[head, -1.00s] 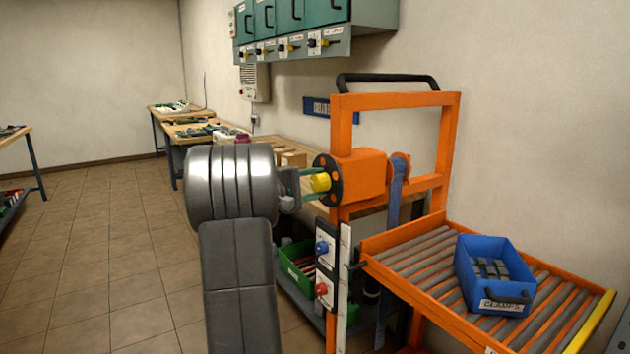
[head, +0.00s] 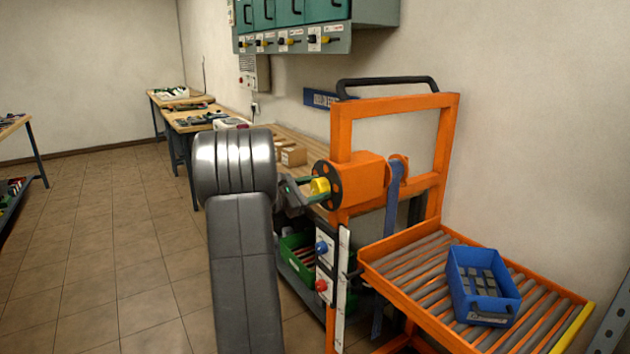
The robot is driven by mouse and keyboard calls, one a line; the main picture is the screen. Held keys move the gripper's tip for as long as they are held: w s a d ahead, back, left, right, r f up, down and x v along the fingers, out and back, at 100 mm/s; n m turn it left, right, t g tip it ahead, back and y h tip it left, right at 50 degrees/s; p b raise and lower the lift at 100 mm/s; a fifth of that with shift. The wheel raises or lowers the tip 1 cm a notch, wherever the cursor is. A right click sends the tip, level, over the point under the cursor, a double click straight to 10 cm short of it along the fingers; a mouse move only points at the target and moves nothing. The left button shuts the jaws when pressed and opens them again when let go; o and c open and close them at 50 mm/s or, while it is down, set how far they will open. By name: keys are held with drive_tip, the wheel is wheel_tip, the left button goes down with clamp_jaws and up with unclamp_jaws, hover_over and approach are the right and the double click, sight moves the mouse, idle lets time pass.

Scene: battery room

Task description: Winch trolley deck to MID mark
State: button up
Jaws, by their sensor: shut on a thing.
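An orange trolley frame (head: 340,137) stands right of centre in the head view. A blue strap (head: 392,205) runs down from the winch. The roller deck (head: 398,262) sits low on the right, with a blue bin (head: 483,312) of grey pieces on it. A white marked strip (head: 342,275) runs down the front post; its marks are too small to read.
A panel with a blue knob (head: 322,247) and a red knob (head: 321,285) is on the front post. A green bin (head: 297,262) sits behind it. Workbenches (head: 195,120) line the wall. Tiled floor (head: 110,260) is open at left.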

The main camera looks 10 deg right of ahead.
drive_tip(key=n+p, duration=0.4)
drive_tip(key=shift+r+n, duration=0.2)
drive_tip(key=shift+n, duration=0.1)
drive_tip(key=shift+f+n+p, duration=0.15)
drive_tip(key=shift+n+p, duration=0.7)
drive_tip(key=shift+n, duration=0.1)
drive_tip(key=shift+f+n+p, duration=0.1)
drive_tip(key=shift+n+p, duration=0.7)
drive_tip(key=shift+n, duration=0.15)
drive_tip(key=o, duration=1)
drive_tip(key=shift+a, duration=0.1)
drive_tip(key=b+v, duration=0.1)
drive_tip(key=v, duration=1.2)
drive_tip(key=shift+a, duration=0.35)
